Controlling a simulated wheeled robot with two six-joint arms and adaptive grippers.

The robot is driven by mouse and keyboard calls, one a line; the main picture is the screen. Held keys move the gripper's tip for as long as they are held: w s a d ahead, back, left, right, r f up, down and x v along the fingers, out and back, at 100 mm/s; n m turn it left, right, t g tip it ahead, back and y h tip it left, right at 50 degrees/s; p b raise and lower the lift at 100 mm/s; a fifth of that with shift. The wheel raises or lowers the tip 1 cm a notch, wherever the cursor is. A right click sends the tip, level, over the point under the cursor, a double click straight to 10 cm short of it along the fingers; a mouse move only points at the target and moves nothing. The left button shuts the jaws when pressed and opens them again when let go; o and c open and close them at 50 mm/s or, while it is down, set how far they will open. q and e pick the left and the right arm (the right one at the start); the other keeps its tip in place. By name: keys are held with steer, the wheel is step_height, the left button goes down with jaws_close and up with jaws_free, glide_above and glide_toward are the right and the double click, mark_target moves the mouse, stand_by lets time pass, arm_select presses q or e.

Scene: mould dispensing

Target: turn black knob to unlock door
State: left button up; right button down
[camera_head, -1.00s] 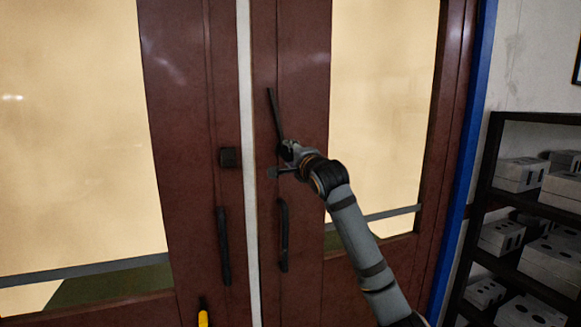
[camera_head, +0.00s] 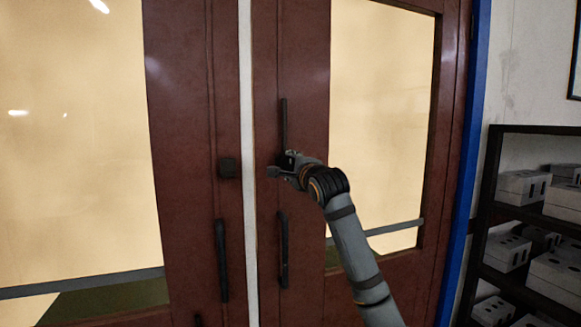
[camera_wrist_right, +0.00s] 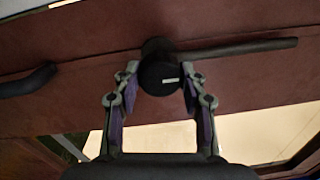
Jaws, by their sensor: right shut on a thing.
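The black knob (camera_wrist_right: 158,75) is round with a small white mark, and my right gripper (camera_wrist_right: 160,84) is shut around it in the wrist view. A long black bar (camera_wrist_right: 245,48) extends from behind the knob. In the head view this bar (camera_head: 284,122) stands nearly upright above my right gripper (camera_head: 283,172), whose body hides most of the knob. The knob sits on the right dark red door (camera_head: 305,100). My left gripper is not in view.
The left door (camera_head: 185,130) has a small black square fitting (camera_head: 227,168) and a black pull handle (camera_head: 222,260). The right door has a similar pull handle (camera_head: 284,250) below the knob. A black shelf (camera_head: 495,165) with grey boxes stands at the right.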

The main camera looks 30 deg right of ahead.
steer(key=c, duration=0.7)
jaws_free()
steer(key=shift+c, duration=0.2)
steer(key=v, duration=1.2)
